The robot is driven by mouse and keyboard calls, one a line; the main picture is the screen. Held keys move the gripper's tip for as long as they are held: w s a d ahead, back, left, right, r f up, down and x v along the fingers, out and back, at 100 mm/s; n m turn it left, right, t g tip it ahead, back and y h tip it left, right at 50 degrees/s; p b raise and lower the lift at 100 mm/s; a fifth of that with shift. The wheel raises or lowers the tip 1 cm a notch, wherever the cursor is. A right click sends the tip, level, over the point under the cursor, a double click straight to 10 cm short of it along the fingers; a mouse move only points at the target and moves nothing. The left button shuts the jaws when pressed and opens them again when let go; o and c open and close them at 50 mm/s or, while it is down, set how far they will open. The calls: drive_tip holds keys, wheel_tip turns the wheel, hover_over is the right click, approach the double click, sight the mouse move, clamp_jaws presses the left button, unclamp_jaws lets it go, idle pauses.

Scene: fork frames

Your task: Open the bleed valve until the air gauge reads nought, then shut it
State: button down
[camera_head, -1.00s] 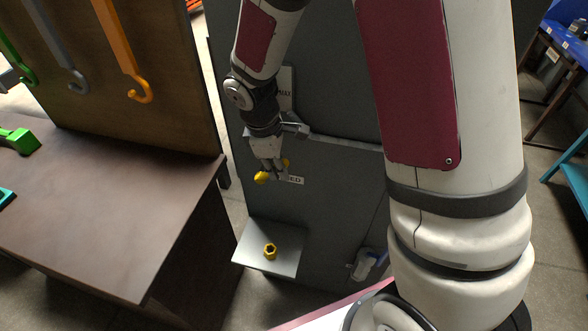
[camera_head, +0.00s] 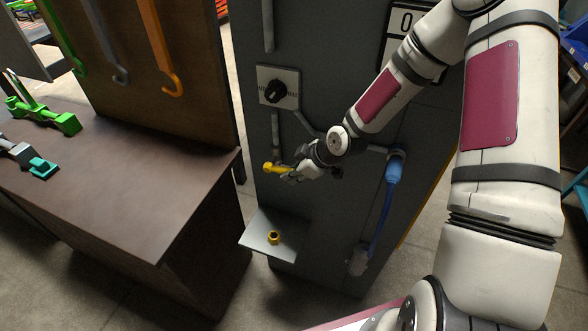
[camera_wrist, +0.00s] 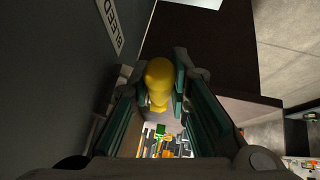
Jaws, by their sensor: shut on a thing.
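The yellow bleed valve handle (camera_head: 273,168) sticks out on the front of the grey cabinet (camera_head: 330,235), at the end of a pipe. My gripper (camera_head: 287,172) reaches it from the right and is shut on it. In the wrist view the yellow handle (camera_wrist: 158,82) lies between my two fingers. A white "BLEED" label (camera_wrist: 110,25) is on the panel beside it. No air gauge dial can be made out.
A black knob (camera_head: 277,90) on a pale plate sits above the valve. A blue hose (camera_head: 385,205) hangs to the right. A brown bench (camera_head: 130,180) with tools stands at left.

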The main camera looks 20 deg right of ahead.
drive_tip(key=shift+f+t+y, duration=0.4)
drive_tip(key=shift+f+y, duration=0.05)
drive_tip(key=shift+y, duration=0.05)
idle(0.3)
drive_tip(key=c, duration=1.5)
unclamp_jaws()
drive_tip(key=v, duration=1.2)
drive_tip(key=shift+d, duration=0.1)
